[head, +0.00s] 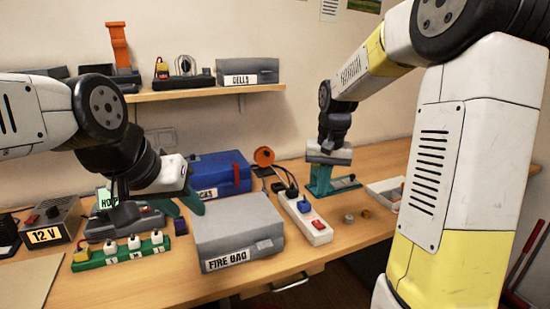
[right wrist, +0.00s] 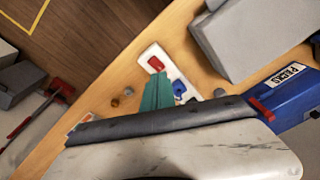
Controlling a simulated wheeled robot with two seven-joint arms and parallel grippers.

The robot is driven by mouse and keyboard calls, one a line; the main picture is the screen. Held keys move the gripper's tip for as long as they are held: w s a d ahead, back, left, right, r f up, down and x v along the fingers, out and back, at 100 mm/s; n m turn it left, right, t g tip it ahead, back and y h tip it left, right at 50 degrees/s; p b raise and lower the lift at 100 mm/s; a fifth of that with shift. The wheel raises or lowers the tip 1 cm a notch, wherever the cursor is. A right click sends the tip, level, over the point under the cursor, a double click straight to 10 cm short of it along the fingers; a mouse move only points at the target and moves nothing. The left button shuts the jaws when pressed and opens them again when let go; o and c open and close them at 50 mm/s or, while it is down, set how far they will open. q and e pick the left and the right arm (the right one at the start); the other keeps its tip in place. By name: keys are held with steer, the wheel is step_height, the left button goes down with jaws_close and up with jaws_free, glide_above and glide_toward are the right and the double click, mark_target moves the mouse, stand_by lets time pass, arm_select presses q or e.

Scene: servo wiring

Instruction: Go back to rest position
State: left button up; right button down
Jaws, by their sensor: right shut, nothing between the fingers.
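My left gripper (head: 183,208) is at the left of the head view, above the bench between the green strip and the grey fire bag box. Its two teal fingers show apart, with nothing seen between them. My right gripper (head: 320,186) points down over the bench, behind the white power strip. In the right wrist view its teal fingers (right wrist: 157,94) are together and empty, and they overlap the view of the white power strip (right wrist: 181,83).
The fire bag box (head: 238,228) stands mid-bench, with a blue case (head: 218,172) behind it. The white power strip (head: 310,224) lies to its right. A green strip (head: 112,258) and a 12 V unit (head: 50,222) are at the left. A shelf (head: 205,91) is above.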

steer(key=s+a+r+n+t, duration=0.1)
steer(key=s+r, duration=0.3)
steer(key=s, duration=0.6)
steer(key=s+a+r+n+t+y, duration=0.1)
steer(key=s+r+t, duration=0.3)
steer(key=s, duration=0.6)
steer(key=shift+r+y, duration=0.15)
steer(key=shift+y, duration=0.15)
